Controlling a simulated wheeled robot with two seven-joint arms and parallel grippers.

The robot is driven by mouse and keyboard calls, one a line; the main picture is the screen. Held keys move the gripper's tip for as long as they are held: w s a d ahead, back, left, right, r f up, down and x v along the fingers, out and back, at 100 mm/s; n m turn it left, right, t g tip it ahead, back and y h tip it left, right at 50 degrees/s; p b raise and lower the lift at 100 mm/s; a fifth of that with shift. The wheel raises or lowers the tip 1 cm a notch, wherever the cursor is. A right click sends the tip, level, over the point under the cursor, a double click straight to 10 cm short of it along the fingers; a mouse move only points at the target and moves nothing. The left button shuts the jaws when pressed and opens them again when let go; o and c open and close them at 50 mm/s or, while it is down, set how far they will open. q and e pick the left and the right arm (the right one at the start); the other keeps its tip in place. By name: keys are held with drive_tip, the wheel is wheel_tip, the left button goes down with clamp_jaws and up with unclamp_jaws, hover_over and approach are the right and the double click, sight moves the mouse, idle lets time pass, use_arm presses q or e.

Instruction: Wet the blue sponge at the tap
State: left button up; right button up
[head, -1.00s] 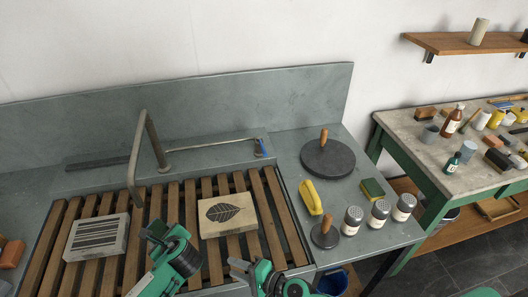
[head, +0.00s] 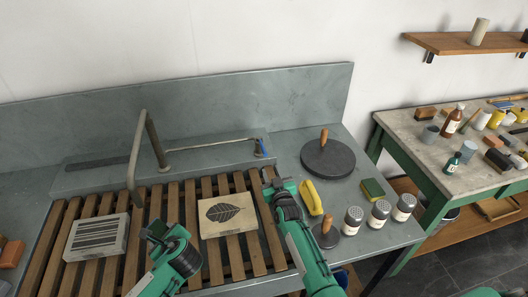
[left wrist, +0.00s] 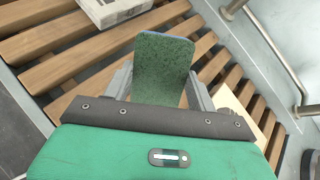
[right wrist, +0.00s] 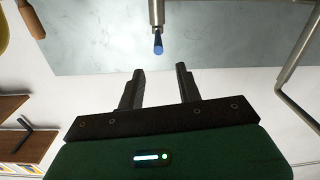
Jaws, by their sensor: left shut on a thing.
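My left gripper (head: 160,238) is shut on the blue sponge (left wrist: 163,68). In the left wrist view its green scouring face fills the space between the fingers, with a thin blue edge at the top. In the head view the sponge is a small dark piece above the slats, right of and nearer than the tap spout (head: 134,190). The tap's blue-tipped lever (head: 261,147) is at the right end of its pipe. My right gripper (head: 277,184) is open and empty, short of the lever. In the right wrist view the blue tip (right wrist: 158,44) is ahead of the parted fingers.
A striped block (head: 97,238) and a leaf-print block (head: 228,214) lie on the wooden slats (head: 184,200). Right of my right gripper are a yellow-handled tool (head: 311,197), several shakers (head: 378,213), a round dark disc (head: 327,160) and a green-topped sponge (head: 372,188).

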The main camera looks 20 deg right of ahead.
sight(264, 150)
drive_tip(key=shift+w+d, duration=0.2)
drive_tip(key=shift+w, duration=5.95)
clamp_jaws()
